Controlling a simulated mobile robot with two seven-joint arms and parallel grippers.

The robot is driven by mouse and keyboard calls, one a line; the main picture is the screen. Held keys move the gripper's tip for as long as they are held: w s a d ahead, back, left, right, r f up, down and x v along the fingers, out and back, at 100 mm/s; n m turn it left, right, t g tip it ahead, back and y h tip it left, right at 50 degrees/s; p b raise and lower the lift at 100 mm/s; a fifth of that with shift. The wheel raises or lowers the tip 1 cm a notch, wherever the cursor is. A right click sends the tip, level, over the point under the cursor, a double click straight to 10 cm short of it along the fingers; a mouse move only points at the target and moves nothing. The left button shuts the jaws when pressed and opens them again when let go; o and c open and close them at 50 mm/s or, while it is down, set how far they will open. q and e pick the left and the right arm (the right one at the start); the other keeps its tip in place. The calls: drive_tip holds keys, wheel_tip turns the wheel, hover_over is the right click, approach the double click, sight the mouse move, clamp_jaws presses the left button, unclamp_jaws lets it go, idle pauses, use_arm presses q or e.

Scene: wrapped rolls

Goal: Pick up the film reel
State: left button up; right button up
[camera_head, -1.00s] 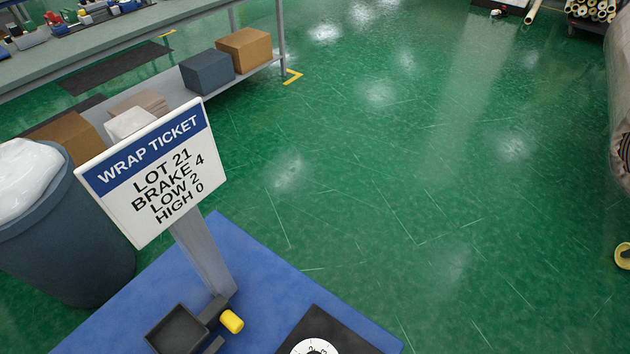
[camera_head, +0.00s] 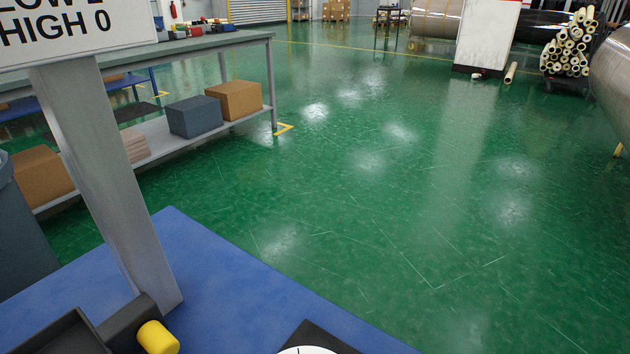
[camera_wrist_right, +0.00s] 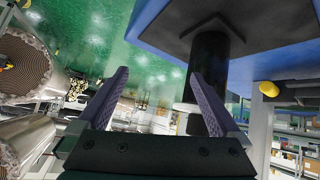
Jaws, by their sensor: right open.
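My right gripper (camera_wrist_right: 158,74) is open, its two purple fingers spread with nothing held between them. A black cylinder (camera_wrist_right: 208,68) shows beyond and beside the right-hand finger, joined to a dark plate on the blue platform (camera_wrist_right: 268,65). I cannot tell whether this cylinder is the film reel; no other clear reel shows. The blue platform is also in the head view (camera_head: 235,285), with a white dial (camera_head: 305,350) cut off at the bottom edge. Neither gripper shows in the head view.
A sign on a grey post (camera_head: 110,185) and a yellow knob (camera_head: 157,337) stand at the platform's left. A workbench (camera_head: 200,50) with boxes on its lower shelf is behind. Large rolls (camera_wrist_right: 25,65) show in the wrist view. Green floor (camera_head: 400,200) is open ahead.

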use_arm(q)
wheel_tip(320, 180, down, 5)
drive_tip(key=b, duration=0.2)
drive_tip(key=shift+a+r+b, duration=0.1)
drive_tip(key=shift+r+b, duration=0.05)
drive_tip(key=shift+b, duration=0.15)
use_arm(e)
drive_tip(key=w+a+f+t, duration=0.1)
drive_tip(key=a, duration=0.1)
drive_tip(key=w+a+f+t+y, duration=0.1)
drive_tip(key=a, duration=0.1)
drive_tip(key=a+t+y, duration=0.1)
drive_tip(key=a, duration=0.2)
drive_tip(key=shift+w+f+n, duration=0.3)
drive_tip(key=shift+w+f, duration=0.1)
drive_tip(key=x, duration=0.5)
drive_tip(key=shift+w+d+f, duration=0.1)
drive_tip(key=shift+w+f, duration=0.05)
drive_tip(key=shift+w, duration=0.05)
drive_tip(key=c, duration=0.7)
clamp_jaws()
